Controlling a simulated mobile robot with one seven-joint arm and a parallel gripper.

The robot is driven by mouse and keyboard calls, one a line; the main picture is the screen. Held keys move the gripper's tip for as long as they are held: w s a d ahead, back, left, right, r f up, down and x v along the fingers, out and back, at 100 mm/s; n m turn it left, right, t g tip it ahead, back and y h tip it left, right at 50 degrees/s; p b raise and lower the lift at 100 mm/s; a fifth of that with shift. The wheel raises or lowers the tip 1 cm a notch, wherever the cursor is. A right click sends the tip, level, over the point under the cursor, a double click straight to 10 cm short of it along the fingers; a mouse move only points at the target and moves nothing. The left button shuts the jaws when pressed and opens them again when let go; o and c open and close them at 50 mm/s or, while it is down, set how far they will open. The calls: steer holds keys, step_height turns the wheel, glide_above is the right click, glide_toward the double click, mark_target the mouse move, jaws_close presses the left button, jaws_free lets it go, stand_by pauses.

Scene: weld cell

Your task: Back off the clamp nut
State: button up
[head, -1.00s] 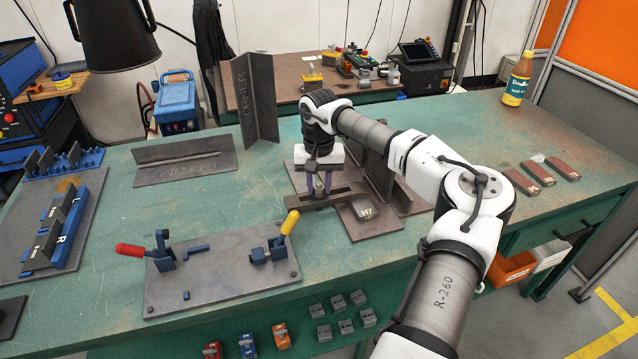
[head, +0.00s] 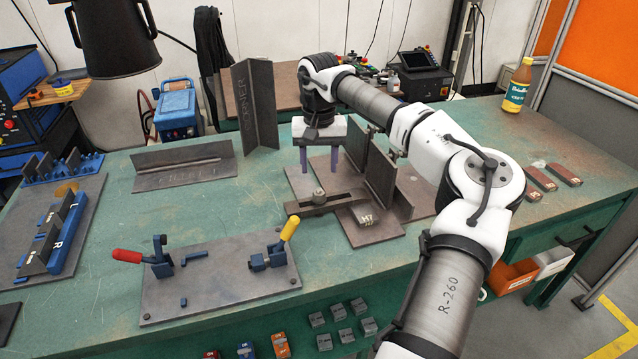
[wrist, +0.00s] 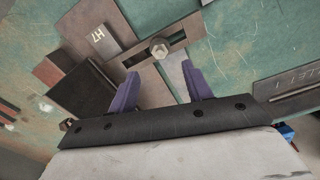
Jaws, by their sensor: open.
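The clamp nut (head: 319,194) is a grey hex nut on a stud, standing on a dark slotted clamp bar (head: 345,200). In the wrist view the nut (wrist: 159,48) sits in the bar's slot, just beyond my fingertips. The bar lies over the edge of a steel plate marked H7 (head: 378,232). My gripper (head: 319,170) is open and empty, its two purple fingers pointing down behind and above the nut in the head view. In the wrist view my gripper (wrist: 160,72) has its fingers wide apart with a clear gap between them and the nut.
Upright dark plates (head: 380,178) stand close to the right of my gripper. A tall angle piece marked CORNER (head: 252,108) stands behind left. A fixture plate (head: 220,285) with red- and yellow-handled clamps lies in front. The green bench is clear between these.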

step_height(320, 180, up, 6)
steer(key=shift+f, duration=0.15)
